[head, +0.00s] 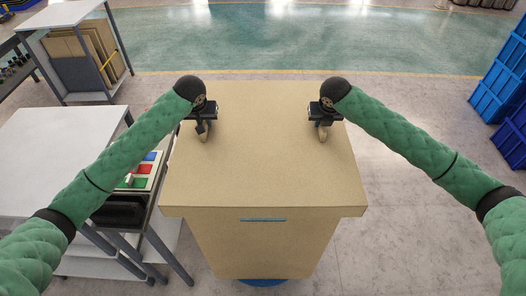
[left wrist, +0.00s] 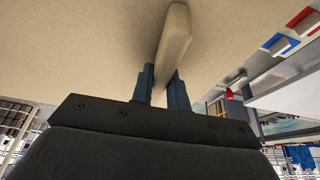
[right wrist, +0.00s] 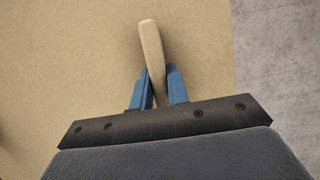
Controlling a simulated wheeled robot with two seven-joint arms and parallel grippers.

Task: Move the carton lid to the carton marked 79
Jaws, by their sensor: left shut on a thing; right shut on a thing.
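The carton lid (head: 262,175) is a broad tan board with two upright handles on its far part. Below its front edge shows a tan carton body (head: 265,250); I cannot tell whether the lid touches it. My left gripper (head: 202,130) is shut on the left handle, seen close in the left wrist view (left wrist: 174,40). My right gripper (head: 324,125) is shut on the right handle, which also shows in the right wrist view (right wrist: 151,50). No number 79 is readable in any view.
A grey table (head: 55,150) stands close at the left, with a tray of coloured blocks (head: 140,172) beside the carton. A rack with boards (head: 80,55) is at the back left. Blue crates (head: 498,85) stack at the right. The floor right of the carton is clear.

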